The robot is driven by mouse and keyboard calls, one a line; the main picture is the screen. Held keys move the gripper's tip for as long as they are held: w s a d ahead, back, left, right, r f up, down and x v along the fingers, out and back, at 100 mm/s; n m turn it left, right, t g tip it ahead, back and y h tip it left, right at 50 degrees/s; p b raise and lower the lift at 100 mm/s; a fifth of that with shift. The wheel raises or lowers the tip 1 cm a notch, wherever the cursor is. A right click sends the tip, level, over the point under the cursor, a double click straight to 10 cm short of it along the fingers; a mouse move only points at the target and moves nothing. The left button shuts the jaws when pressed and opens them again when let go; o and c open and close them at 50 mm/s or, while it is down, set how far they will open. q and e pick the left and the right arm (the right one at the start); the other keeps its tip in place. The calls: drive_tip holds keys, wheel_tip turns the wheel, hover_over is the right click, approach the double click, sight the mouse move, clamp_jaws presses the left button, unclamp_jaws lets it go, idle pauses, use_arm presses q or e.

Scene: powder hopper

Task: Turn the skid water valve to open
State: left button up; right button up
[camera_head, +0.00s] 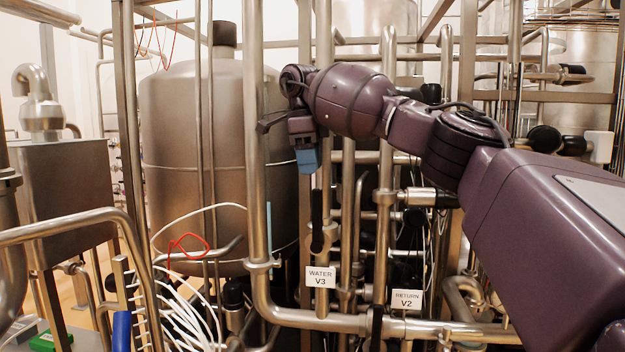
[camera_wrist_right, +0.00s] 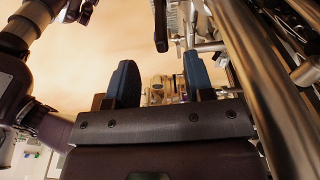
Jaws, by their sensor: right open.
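The water valve has an upright black handle (camera_head: 316,215) on a vertical steel pipe, above the white label reading WATER V3 (camera_head: 320,277). My right gripper (camera_head: 306,162) hangs with its blue fingertips just above and slightly left of the handle's top; I see no contact. In the right wrist view its two blue fingers (camera_wrist_right: 160,84) stand apart with nothing held between them. A dark upright piece (camera_wrist_right: 160,25) shows beyond them; I cannot tell whether it is the valve handle. My left gripper is not in view.
A thick vertical pipe (camera_head: 254,130) stands just left of my right gripper. A label reading RETURN V2 (camera_head: 407,299) hangs to the right of the water label. A large steel tank (camera_head: 190,120) stands behind, and a horizontal pipe (camera_head: 440,328) runs below the labels.

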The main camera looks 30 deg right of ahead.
drive_tip(key=shift+w+a+r, duration=0.1)
drive_tip(key=shift+r, duration=0.75)
